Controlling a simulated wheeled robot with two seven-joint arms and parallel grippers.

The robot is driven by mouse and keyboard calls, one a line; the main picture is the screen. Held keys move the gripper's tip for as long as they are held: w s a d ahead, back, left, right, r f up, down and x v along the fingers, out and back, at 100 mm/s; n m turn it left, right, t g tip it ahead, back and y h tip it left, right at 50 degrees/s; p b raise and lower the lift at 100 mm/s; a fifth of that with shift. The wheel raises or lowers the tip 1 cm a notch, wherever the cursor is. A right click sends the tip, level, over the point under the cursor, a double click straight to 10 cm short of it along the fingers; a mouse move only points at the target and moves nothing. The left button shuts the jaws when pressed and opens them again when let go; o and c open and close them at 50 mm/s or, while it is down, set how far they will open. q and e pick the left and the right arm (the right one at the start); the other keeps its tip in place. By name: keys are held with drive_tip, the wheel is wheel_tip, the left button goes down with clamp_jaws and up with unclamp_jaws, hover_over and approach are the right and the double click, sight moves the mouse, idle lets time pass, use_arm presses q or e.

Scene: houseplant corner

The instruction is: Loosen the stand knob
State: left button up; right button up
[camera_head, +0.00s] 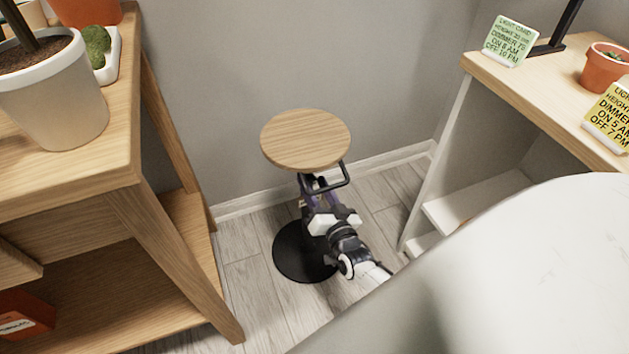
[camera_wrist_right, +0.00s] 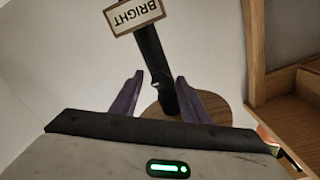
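The stand has a round wooden top (camera_head: 305,139), a black column and a round black base (camera_head: 290,258) on the floor. It is upright in the head view. My right gripper (camera_head: 319,192) is just below the top, at the column. In the right wrist view, its purple fingers (camera_wrist_right: 160,80) are apart, one on each side of the black column (camera_wrist_right: 150,45). A small pale spot, possibly the knob (camera_wrist_right: 158,84), shows on the column between them; whether a finger touches it I cannot tell. In the head view the gripper hides the knob. My left gripper is not in view.
A black bar handle (camera_head: 346,176) juts out under the top. A sign reading BRIGHT (camera_wrist_right: 134,12) is by the column. A wooden plant table (camera_head: 125,150) stands left, a shelf with cards (camera_head: 545,95) right. The grey wall is behind; floor (camera_head: 245,290) is clear around the base.

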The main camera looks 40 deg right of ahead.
drive_tip(key=shift+s, duration=0.25)
use_arm(q)
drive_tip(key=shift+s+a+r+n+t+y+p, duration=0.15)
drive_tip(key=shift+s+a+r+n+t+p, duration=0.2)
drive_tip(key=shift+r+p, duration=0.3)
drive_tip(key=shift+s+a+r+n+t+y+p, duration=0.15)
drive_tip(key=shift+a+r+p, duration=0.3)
drive_tip(key=shift+p, duration=0.3)
use_arm(e)
drive_tip(key=v, duration=1)
drive_tip(key=shift+w, duration=0.1)
